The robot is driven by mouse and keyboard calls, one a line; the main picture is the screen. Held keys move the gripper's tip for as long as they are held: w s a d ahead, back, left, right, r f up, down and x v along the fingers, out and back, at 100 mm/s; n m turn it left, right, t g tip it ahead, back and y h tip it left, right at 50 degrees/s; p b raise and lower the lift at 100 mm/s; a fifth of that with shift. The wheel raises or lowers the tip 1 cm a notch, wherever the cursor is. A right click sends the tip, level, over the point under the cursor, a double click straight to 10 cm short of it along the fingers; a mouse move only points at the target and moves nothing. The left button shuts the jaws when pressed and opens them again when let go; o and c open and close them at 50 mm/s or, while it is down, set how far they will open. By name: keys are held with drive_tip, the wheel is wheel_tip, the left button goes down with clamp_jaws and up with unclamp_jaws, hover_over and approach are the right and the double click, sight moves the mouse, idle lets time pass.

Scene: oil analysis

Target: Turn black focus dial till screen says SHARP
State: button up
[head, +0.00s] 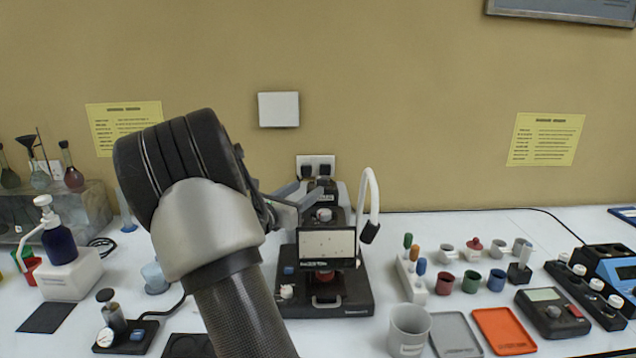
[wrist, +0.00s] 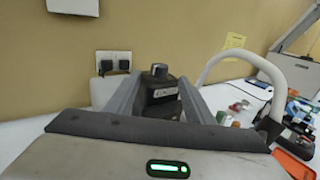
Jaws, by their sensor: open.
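The black focus dial (wrist: 158,70) is a short dark knob on top of a black labelled housing in the wrist view. In the head view it shows near the top of the microscope (head: 352,290), as a small dark knob (head: 324,183). My gripper (wrist: 159,80) is open, with its two grey fingers on either side of the dial's line of sight; the dial appears between and beyond the tips, and I see no contact. The small screen (head: 327,243) on the microscope shows a pale picture with dark specks; the text under it is too small to read.
A white curved lamp arm (head: 372,195) rises just right of the microscope and also arches close by in the wrist view (wrist: 235,60). A white power outlet (head: 315,162) is on the wall behind. A grey cup (head: 408,330) and an orange tray (head: 503,332) stand front right.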

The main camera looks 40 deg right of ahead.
sight(318, 179)
drive_tip(key=x, duration=0.7)
drive_tip(key=shift+w+d, duration=0.15)
drive_tip(key=shift+d, duration=0.2)
drive_tip(key=c, duration=1)
drive_tip(key=shift+w+r+g+p, duration=0.1)
drive_tip(key=shift+r+g+p, duration=0.2)
drive_tip(key=shift+p, duration=0.35)
drive_tip(key=shift+c, duration=0.2)
drive_tip(key=shift+w+a+r+m+g+h+p, duration=0.1)
drive_tip(key=shift+m+g+h+p, duration=0.05)
drive_tip(key=shift+m+g+p, duration=0.35)
drive_tip(key=shift+w+m+g+h+p, duration=0.1)
drive_tip(key=shift+m+g+h+p, duration=0.05)
drive_tip(key=shift+m+g+p, duration=0.35)
drive_tip(key=m+g+p, duration=0.1)
drive_tip(key=g, duration=0.2)
drive_tip(key=shift+w+m+p, duration=0.15)
drive_tip(key=shift+m+p, duration=0.15)
drive_tip(key=shift+p, duration=0.1)
drive_tip(key=shift+f+m+g, duration=0.15)
drive_tip(key=shift+m+g, duration=0.35)
drive_tip(key=shift+g, duration=0.25)
drive_tip(key=shift+f+m+g, duration=0.15)
drive_tip(key=shift+m+g, duration=0.35)
drive_tip(key=shift+g, duration=0.25)
